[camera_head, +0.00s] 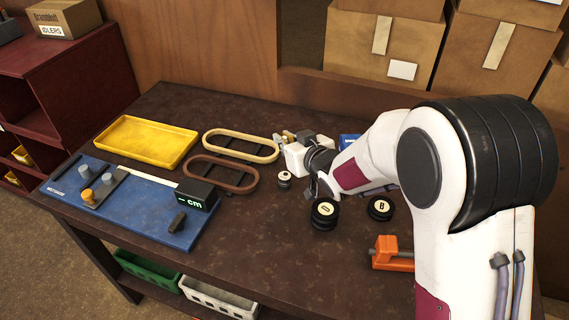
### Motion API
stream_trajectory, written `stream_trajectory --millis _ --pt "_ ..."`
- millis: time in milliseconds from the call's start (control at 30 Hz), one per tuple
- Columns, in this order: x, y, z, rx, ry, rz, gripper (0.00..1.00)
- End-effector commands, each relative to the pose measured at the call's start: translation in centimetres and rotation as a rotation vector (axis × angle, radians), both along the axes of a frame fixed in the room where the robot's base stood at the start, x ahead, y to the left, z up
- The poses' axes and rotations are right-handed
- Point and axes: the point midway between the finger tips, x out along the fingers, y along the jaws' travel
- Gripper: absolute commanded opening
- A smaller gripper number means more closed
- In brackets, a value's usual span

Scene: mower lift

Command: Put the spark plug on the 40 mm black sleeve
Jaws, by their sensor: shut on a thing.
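My gripper (324,188) reaches in from the right, low over the middle of the table. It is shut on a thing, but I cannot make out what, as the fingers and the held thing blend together. A black sleeve with a round pale label (325,214) stands just below and in front of it; whether they touch is unclear. A similar black sleeve marked B (380,209) stands to the right. A smaller dark piece with a pale top (284,180) stands to the left. I cannot read which sleeve is 40 mm, and I cannot identify the spark plug.
A blue measuring board (140,208) with a cm display lies left. Behind it are a yellow tray (146,143), a tan belt loop (241,134) and a brown one (222,187). An orange clamp-like piece (390,252) stands front right. The table's front middle is clear.

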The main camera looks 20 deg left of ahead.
Motion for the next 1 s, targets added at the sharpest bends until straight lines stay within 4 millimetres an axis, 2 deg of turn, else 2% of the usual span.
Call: stream_trajectory --millis 100,300,767,1000 --pt "0.0 0.0 -1.8 -0.001 0.003 0.001 0.0" --pt "0.0 0.0 -3.6 -0.001 0.001 0.0 0.0" --pt "0.0 0.0 -4.1 0.0 0.0 0.0 0.0" --pt "0.0 0.0 -5.8 0.0 0.003 -0.001 0.0"
